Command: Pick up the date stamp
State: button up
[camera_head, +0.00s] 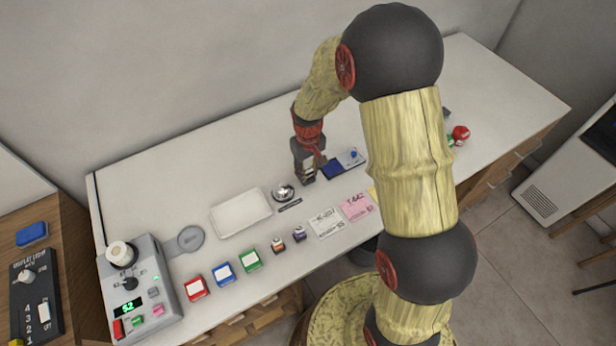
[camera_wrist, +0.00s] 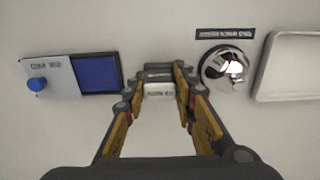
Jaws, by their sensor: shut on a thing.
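The date stamp (camera_wrist: 158,90) shows in the wrist view as a small block with a pale, labelled face, between the far ends of my fingers. My gripper (camera_wrist: 158,82) is shut on it. In the head view my gripper (camera_head: 309,172) points down over the white counter, between the blue ink pad and the silver bell. The stamp is mostly hidden by the fingers there. I cannot tell whether it touches the counter.
The blue ink pad (camera_wrist: 98,73) with a blue-knobbed panel lies beside my gripper. The silver bell (camera_wrist: 222,70) and a white tray (camera_wrist: 290,65) are on the other side. Paper slips (camera_head: 325,223) and small bottles (camera_head: 278,244) lie near the front edge of the counter (camera_head: 170,160).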

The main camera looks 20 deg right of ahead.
jog(key=shift+r, duration=0.15)
grip_shut()
jog(key=shift+r, duration=0.6)
jog(key=s+r+p, duration=0.3)
jog(key=s+r, duration=0.8)
jog(key=s, duration=0.3)
jog(key=shift+r, duration=0.3)
jog(key=o, duration=0.6)
grip_release()
jog(key=shift+c, duration=0.2)
jog(key=c, duration=0.4)
jog(key=shift+o, duration=0.2)
jog(key=shift+f, duration=0.1)
